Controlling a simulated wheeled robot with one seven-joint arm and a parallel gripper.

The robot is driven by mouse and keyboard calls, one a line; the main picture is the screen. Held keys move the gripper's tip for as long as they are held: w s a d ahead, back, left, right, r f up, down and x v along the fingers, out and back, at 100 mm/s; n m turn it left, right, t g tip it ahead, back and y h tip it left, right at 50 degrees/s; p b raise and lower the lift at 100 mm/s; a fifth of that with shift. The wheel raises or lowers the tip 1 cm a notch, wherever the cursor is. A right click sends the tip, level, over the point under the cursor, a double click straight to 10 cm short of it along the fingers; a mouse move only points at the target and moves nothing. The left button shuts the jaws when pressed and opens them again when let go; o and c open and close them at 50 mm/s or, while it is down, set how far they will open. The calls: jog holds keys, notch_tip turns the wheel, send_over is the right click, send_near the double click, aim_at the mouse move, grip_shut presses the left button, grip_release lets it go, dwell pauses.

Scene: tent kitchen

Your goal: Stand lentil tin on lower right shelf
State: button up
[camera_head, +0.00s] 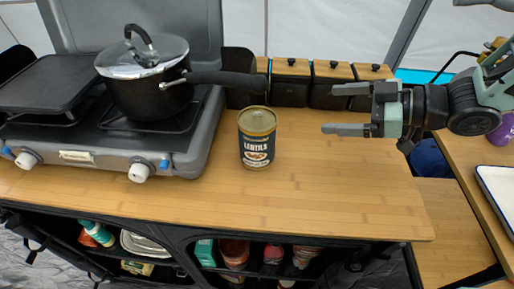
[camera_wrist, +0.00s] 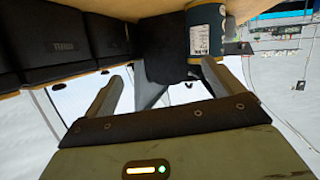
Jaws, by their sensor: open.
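The lentil tin (camera_head: 257,138), dark blue with a gold lid and "LENTILS" lettering, stands upright on the wooden counter (camera_head: 320,190), right of the stove. My gripper (camera_head: 330,109) is open and empty, to the right of the tin and apart from it, with its fingers pointing left towards it. In the wrist view a tin with a pale label (camera_wrist: 206,32) shows at the top, beyond the right finger of my gripper (camera_wrist: 160,80). Under the counter, the right-hand shelves (camera_head: 262,271) are partly hidden by the counter edge and hold several goods.
A stove (camera_head: 105,150) with a lidded pot (camera_head: 150,85) stands at left; the pot handle reaches right behind the tin. Black canisters with wooden lids (camera_head: 290,90) line the counter's back. The counter's front right is clear. A side table with a white tray (camera_head: 488,185) is at right.

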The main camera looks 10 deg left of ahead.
jog(key=s+d+n+g+y+b, duration=0.1)
jog(key=s+d+n+g+y, duration=0.1)
jog(key=s+d+g+y, duration=0.15)
jog(key=g, duration=0.1)
send_near(266, 120)
jog(key=a, duration=0.4)
jog(key=shift+y, duration=0.35)
jog(key=shift+s+a+f+p, duration=0.1)
jog(key=shift+a+p, duration=0.15)
jog(key=shift+a, duration=0.75)
jog(key=shift+s+a+f+p, duration=0.15)
jog(key=shift+a+p, duration=0.05)
jog(key=shift+a, duration=0.8)
jog(key=shift+s+a+f+p, duration=0.1)
jog(key=shift+a+p, duration=0.15)
jog(key=shift+a, duration=0.75)
jog(key=c, duration=2)
jog(key=shift+r, duration=0.1)
